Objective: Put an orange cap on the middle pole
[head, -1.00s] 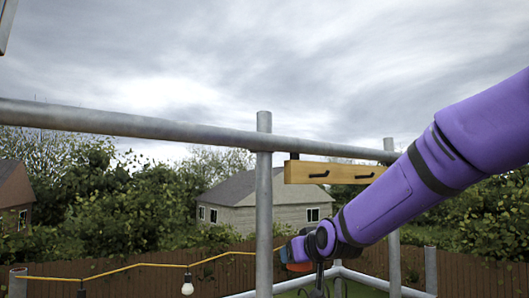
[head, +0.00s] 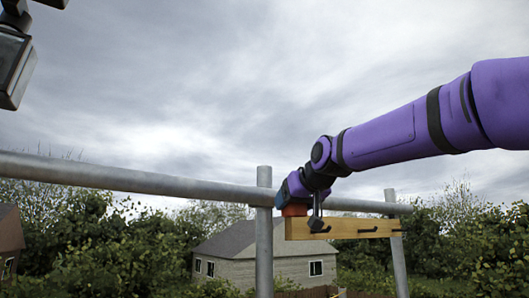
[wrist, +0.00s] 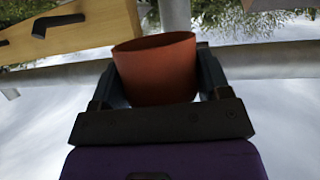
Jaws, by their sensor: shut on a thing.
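The orange cap (wrist: 155,72) is between the two dark fingers of my gripper (wrist: 157,88) in the wrist view, which is shut on it. In the head view the cap (head: 294,210) shows small below my gripper (head: 293,203), partly hidden by it. The grey upright pole (head: 264,240) near the picture's middle stands just left of the cap. Its top is bare and rises above the long rail. The cap appears apart from this pole, to the right of it and lower than its top.
A grey rail (head: 130,178) crosses behind or against the pole. A wooden board with black hooks (head: 350,228) hangs close to my gripper on the right. Another upright pole (head: 397,245) stands farther right. A dark fixture (head: 12,68) is at the upper left. Open sky lies above the rail.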

